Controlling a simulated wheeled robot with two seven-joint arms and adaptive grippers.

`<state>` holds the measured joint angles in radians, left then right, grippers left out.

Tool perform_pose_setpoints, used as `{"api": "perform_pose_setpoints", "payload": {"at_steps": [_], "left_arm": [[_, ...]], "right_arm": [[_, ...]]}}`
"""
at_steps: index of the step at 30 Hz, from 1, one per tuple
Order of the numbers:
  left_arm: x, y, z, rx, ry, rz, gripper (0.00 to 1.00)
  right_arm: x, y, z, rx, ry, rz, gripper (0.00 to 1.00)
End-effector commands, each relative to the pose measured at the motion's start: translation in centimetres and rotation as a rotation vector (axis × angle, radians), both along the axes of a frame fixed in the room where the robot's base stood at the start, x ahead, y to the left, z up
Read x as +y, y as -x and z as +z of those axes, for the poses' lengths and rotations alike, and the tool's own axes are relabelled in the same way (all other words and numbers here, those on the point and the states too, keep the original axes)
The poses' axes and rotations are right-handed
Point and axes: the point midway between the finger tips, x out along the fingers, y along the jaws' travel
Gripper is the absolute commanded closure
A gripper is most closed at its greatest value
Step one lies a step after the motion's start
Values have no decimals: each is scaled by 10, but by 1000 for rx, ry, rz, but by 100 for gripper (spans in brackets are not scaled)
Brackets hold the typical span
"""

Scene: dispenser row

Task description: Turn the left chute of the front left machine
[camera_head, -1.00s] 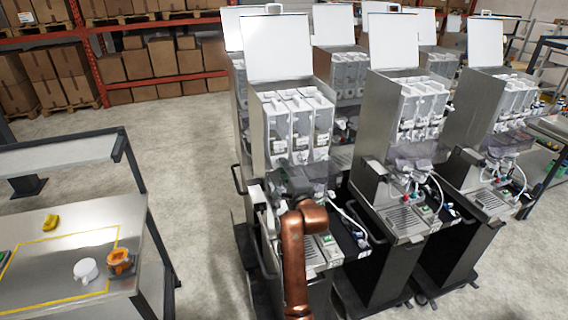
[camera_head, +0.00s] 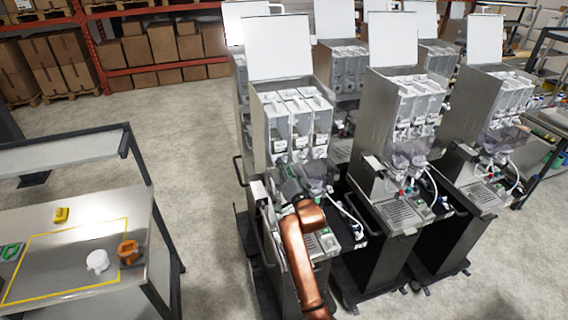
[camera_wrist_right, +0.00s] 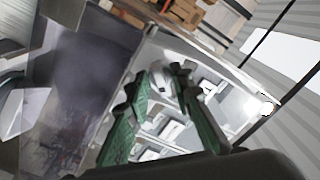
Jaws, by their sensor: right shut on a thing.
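The front left machine (camera_head: 258,135) is a steel cabinet with a raised white lid and three clear canisters (camera_head: 298,125) in a row. My right gripper (camera_head: 284,180) is at its front left, just below the canisters, where the left chute is. The chute is mostly hidden behind the gripper and my copper-coloured arm. In the right wrist view, the green-padded fingers (camera_wrist_right: 160,105) straddle a small part that I cannot make out clearly, with the pale canisters behind them. The gripper is closed on the left chute. My left gripper is not in view.
More machines (camera_head: 392,130) stand close on the right and behind. A hose (camera_head: 345,212) and drip tray lie right of my arm. At left, a table (camera_head: 150,215) holds a white cup (camera_head: 97,261), an orange part (camera_head: 128,252) and a yellow part (camera_head: 61,214). The floor between is clear.

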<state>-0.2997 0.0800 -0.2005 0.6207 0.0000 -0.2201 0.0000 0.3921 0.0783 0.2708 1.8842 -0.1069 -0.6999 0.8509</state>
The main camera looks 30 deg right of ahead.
Motion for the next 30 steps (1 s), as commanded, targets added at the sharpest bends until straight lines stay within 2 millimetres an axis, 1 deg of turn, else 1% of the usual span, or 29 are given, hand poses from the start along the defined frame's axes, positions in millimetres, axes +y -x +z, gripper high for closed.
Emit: {"api": "perform_pose_setpoints", "payload": {"at_steps": [1,6,18,24,30], "left_arm": [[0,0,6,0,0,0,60],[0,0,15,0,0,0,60],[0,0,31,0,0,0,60],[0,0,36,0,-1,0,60],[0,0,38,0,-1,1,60]], "right_arm": [[0,0,0,16,44,0,100],[-1,0,-1,56,202,0,100],[-1,0,-1,135,539,1,100],[-1,0,-1,162,655,0,100],[0,0,-1,178,724,0,100]]}}
